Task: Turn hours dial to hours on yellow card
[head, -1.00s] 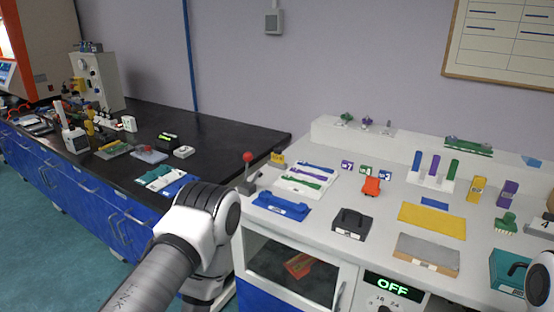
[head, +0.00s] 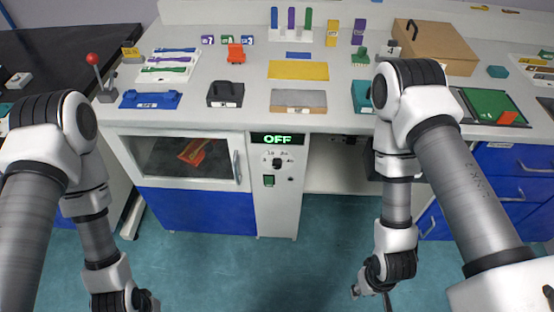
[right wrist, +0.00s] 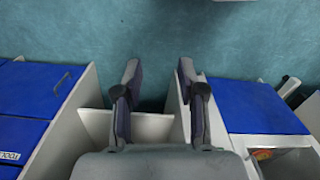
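The hours dial (head: 277,163) is a small dark knob on the white control panel (head: 288,209), under a black display (head: 277,139) that reads OFF in green. Marks surround the dial, too small to read surely. A small yellow card (head: 130,52) stands at the bench's back left; its writing is too small to read. My right gripper (right wrist: 159,80) is open and empty in the right wrist view, pointing at the floor. My left gripper is at the bottom edge of the head view, mostly cut off; its fingers are unclear. Both grippers are away from the dial.
A green switch (head: 269,181) sits below the dial. A windowed cabinet (head: 185,161) is left of the panel, and an open knee space is right. A red-knobbed lever (head: 93,60) stands at the bench's left end. Blue drawers (head: 515,160) are at the right. The floor before the panel is clear.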

